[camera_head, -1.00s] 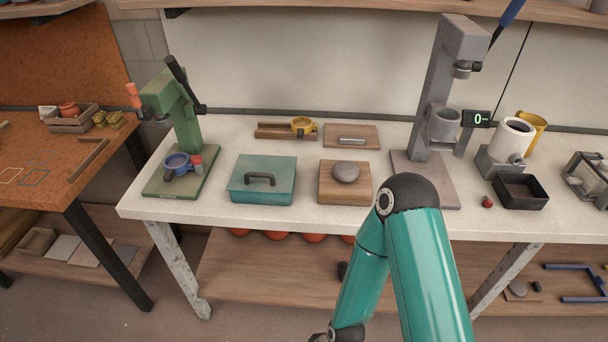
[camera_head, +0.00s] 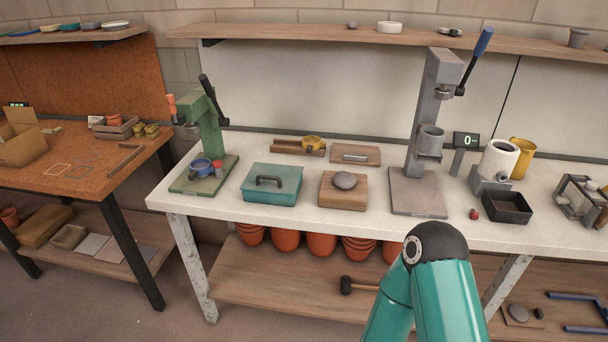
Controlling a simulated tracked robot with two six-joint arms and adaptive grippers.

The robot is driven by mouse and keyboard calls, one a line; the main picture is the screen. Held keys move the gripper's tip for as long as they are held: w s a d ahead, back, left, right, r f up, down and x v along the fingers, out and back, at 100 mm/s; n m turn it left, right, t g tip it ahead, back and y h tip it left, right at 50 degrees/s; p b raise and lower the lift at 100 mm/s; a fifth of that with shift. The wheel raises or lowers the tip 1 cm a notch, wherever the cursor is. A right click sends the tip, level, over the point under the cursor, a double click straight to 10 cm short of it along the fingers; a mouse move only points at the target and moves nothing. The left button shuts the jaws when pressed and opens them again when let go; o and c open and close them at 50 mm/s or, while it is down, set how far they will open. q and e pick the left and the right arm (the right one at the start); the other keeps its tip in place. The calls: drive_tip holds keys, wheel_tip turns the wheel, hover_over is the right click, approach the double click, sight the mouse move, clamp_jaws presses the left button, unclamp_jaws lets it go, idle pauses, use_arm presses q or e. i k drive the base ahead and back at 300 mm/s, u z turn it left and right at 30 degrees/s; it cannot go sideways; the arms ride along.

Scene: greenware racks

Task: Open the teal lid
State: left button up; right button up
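The teal lid (camera_head: 285,178) with a dark arched handle (camera_head: 270,181) lies closed on a shallow teal box (camera_head: 270,196). The box stands on the white bench top, left of centre. What is inside is hidden. One of my teal arms shows at the bottom right of centre, in front of the bench and apart from the box. Its gripper is outside the view. My other arm and its gripper are not in view either.
A green press (camera_head: 208,130) stands left of the box, and a wooden block (camera_head: 342,196) with a grey stone (camera_head: 345,180) stands right of it. A grey press (camera_head: 432,130) stands further right. A bare strip of bench top (camera_head: 240,212) runs in front of the box.

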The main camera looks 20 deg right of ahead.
sight(272, 177)
drive_tip(key=u, duration=0.15)
drive_tip(key=i, duration=0.95)
drive_tip(key=z, duration=0.2)
drive_tip(key=k, duration=0.95)
drive_tip(key=u, duration=0.2)
drive_tip(key=i, duration=0.5)
